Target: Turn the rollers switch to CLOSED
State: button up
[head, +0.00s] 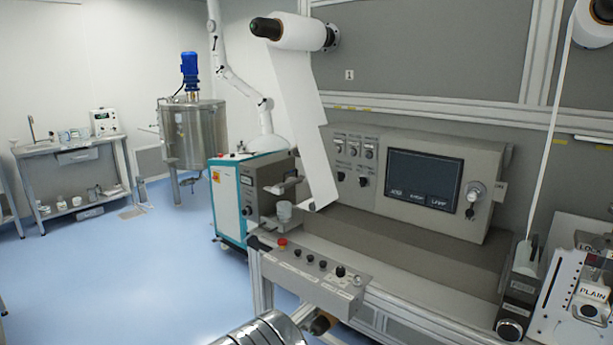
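I cannot tell for sure which control is the rollers switch; the small labels are too small to read. The grey panel (425,150) on the machine has two dark rotary knobs, a left one (340,175) and a right one (363,182), below a row of small meters. A low sloped control box (315,290) in front carries a red button (282,243), several black knobs and a larger black switch (341,270) at its right end. No position marking is readable on any of them. My gripper is not in view.
A dark screen (425,180) fills the panel's middle, with a round silver knob (475,191) beside it. A white web hangs from a roll (300,32). A shiny metal cylinder (262,332) is at the bottom edge. Blue floor (150,270) is open at left.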

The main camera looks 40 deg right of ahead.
aim_at(340, 175)
jog(key=u, duration=0.15)
jog(key=i, duration=1.4)
jog(key=z, duration=1.05)
jog(key=i, duration=0.9)
jog(key=z, duration=0.65)
